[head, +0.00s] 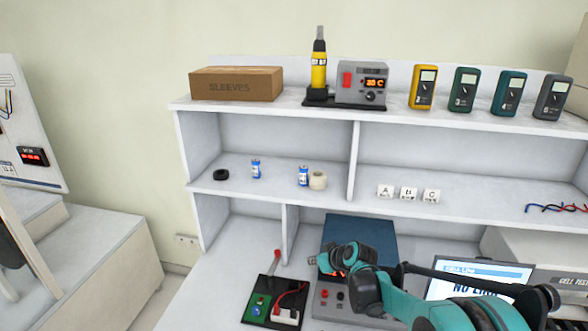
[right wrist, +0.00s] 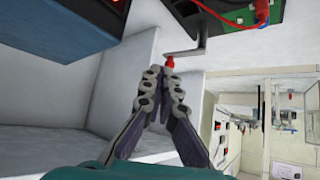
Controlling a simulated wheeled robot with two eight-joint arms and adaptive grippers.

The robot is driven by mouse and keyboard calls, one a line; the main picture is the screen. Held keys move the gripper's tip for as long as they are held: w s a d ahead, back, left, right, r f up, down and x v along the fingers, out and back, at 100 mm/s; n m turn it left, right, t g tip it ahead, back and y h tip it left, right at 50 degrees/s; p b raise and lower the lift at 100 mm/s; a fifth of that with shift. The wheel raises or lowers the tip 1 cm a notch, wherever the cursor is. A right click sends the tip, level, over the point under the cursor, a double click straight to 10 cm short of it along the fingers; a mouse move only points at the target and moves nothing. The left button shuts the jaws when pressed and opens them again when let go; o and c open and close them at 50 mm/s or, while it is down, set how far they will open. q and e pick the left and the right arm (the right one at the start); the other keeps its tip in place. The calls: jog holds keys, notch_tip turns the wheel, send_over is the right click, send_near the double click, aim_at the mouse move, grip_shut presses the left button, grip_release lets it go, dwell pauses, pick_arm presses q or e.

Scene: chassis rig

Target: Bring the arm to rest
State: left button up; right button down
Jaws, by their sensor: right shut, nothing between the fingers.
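My right arm (head: 430,306) comes in from the lower right, over the front of the lower bench. My right gripper (head: 314,260) points left in the head view, close to the power supply unit. In the right wrist view its fingers (right wrist: 164,76) are together and empty. A red-knobbed lever (head: 277,254) stands on the small black board, left of the gripper with a visible gap. The knob also shows just beyond the fingertips in the right wrist view (right wrist: 169,62). My left gripper is not in view.
The black board (head: 257,311) carries a green part and a white block with a red wire. A blue-topped unit (head: 360,232) and a screen (head: 478,277) stand behind and beside my arm. A shelf (head: 285,183) holds tapes, batteries and lettered blocks; meters (head: 423,87) stand on top.

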jog(key=s+d+r+m+h, duration=0.1)
jog(key=s+d+r, duration=0.1)
jog(key=s+r, duration=0.55)
jog(key=s+d+m+h, duration=0.1)
jog(key=s+d, duration=0.1)
jog(key=s, duration=0.6)
jog(key=s+d+f+m+h, duration=0.1)
jog(key=s+d+m, duration=0.1)
jog(key=s, duration=0.7)
jog(key=s+d+f+m+h, duration=0.1)
jog(key=s+d, duration=0.3)
jog(key=s, duration=0.5)
jog(key=shift+s+f+m+g+h, duration=0.15)
jog(key=shift+f+m+g+h, duration=0.1)
jog(key=shift+m+g+h, duration=0.25)
